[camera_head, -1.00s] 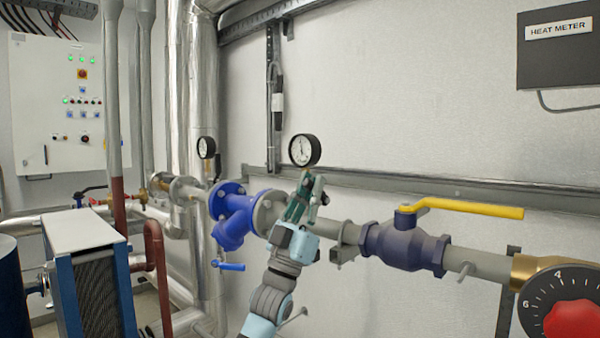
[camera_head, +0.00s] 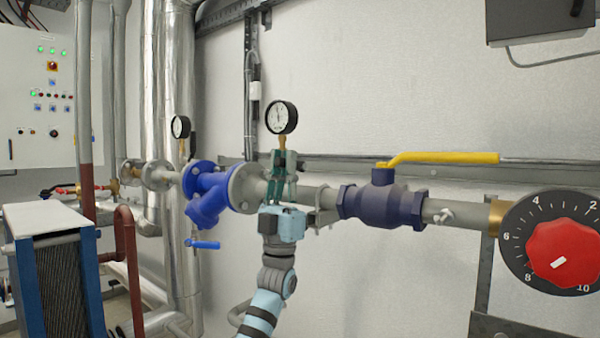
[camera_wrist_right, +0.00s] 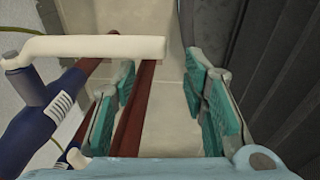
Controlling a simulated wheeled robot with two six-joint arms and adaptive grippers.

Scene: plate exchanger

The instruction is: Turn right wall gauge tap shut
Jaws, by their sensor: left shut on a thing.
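The right wall gauge (camera_head: 281,117), a round white dial with a black rim, stands on its stem above the grey pipe in the head view. My left gripper (camera_head: 283,156) points up directly beneath it, its green fingers around the gauge stem. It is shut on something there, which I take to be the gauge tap. The tap is hidden by the fingers, so its handle angle cannot be told. My right gripper (camera_wrist_right: 160,88) shows in the right wrist view with its green fingers wide apart and nothing between them.
A yellow-handled valve (camera_head: 382,203) sits on the pipe right of my left gripper. A blue strainer (camera_head: 208,193) is to its left, with another gauge (camera_head: 180,127) beyond. A red dial knob (camera_head: 563,252) is at far right. A pale lever (camera_wrist_right: 95,47) lies near my right fingers.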

